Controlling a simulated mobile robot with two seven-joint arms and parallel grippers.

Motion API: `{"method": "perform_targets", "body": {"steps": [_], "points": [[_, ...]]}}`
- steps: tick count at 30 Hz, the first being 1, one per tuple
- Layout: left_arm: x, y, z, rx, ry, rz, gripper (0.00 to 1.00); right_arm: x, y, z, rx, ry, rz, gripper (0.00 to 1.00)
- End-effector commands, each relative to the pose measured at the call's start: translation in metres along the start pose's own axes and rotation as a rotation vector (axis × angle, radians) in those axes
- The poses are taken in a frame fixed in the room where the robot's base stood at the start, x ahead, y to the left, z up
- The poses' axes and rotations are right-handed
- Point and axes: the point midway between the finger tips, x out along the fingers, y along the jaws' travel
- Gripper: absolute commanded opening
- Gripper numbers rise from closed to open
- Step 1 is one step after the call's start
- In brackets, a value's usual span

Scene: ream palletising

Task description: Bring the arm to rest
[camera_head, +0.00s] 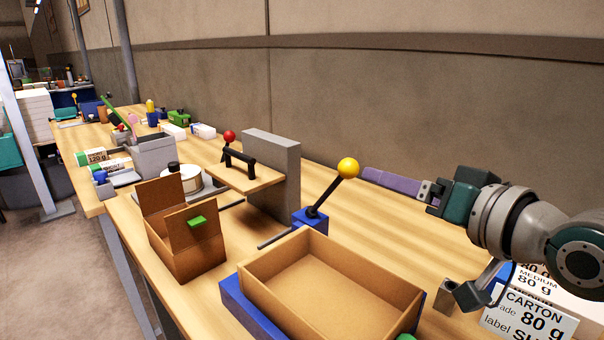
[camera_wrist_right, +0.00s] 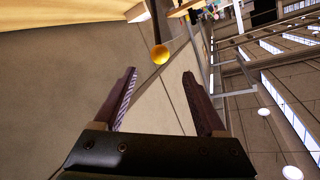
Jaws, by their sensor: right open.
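My right gripper (camera_head: 392,184) is raised over the right part of the bench, its purple fingers pointing left toward the yellow-knobbed lever. In the right wrist view its two fingers (camera_wrist_right: 160,98) stand apart with nothing between them. The lever's yellow knob (camera_head: 348,168) is just left of the fingertips in the head view. It also shows beyond the fingers in the right wrist view (camera_wrist_right: 160,54). I cannot tell the exact gap between them. My left gripper is in neither view.
An open empty carton (camera_head: 335,290) sits in a blue holder in front of the lever. A brown box with a green tab (camera_head: 185,240) and a grey upright block (camera_head: 272,170) stand to the left. Labelled cartons (camera_head: 530,310) are below my right arm. The wall runs behind the bench.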

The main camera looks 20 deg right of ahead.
Motion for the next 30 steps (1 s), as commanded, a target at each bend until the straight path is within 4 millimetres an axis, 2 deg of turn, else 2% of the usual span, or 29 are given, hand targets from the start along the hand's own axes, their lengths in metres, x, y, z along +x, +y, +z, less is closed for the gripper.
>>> {"method": "perform_targets", "body": {"steps": [4, 17, 20, 23, 25, 27, 30], "points": [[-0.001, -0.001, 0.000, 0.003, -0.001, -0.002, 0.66, -0.007, 0.000, 0.000, -0.001, 0.000, 0.001, 0.73], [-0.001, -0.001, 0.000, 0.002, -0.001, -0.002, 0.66, -0.007, 0.000, 0.000, 0.000, 0.000, 0.000, 0.73], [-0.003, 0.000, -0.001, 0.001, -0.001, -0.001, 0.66, -0.010, -0.005, 0.007, -0.015, -0.032, 0.004, 0.73], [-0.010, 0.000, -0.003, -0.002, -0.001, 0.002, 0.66, -0.022, -0.018, 0.033, -0.072, -0.150, 0.020, 0.73], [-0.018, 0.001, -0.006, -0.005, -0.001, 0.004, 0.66, -0.041, -0.031, 0.059, -0.145, -0.282, 0.041, 0.73], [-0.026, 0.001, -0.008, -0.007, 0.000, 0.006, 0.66, -0.068, -0.044, 0.086, -0.231, -0.435, 0.066, 0.73], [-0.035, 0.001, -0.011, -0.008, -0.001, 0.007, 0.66, -0.114, -0.054, 0.113, -0.345, -0.641, 0.110, 0.73]]}}
